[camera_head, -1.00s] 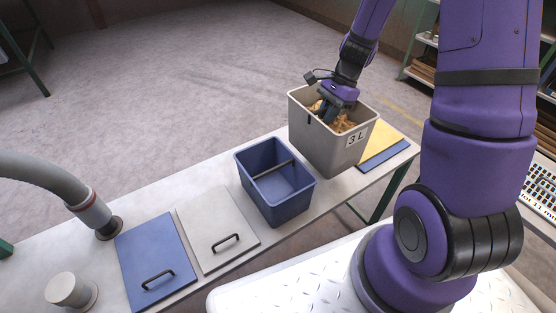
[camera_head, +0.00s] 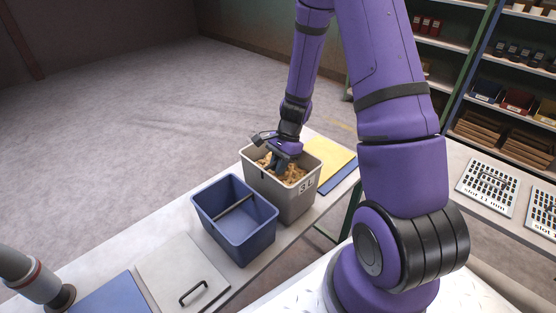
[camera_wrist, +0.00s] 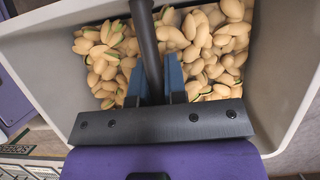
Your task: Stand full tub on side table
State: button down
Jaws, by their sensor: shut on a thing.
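The grey tub (camera_head: 265,190), with a "3 L" label, is full of pistachios (camera_head: 291,171). It is upright over the long bench, right of an empty blue tub. I cannot tell whether its base touches the bench. In the wrist view, the pistachios (camera_wrist: 213,45) lie below my fingers, inside the tub's pale walls (camera_wrist: 283,75). My gripper (camera_head: 280,162) reaches into the tub from above. Its blue fingers (camera_wrist: 157,80) are closed around the tub's dark crossbar (camera_wrist: 147,45). Part of the nuts is hidden by my gripper.
The blue tub (camera_head: 222,230) stands close to the grey tub's left. A yellow panel (camera_head: 331,163) and a blue one (camera_head: 340,180) lie to its right. A grey lid (camera_head: 180,270) lies nearer. At right, a white table (camera_head: 462,155) holds slotted white sheets (camera_head: 487,187) before shelves.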

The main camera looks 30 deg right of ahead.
jog(key=shift+f, duration=0.95)
jog(key=c, duration=1.2)
grip_release()
jog(key=shift+o, duration=0.2)
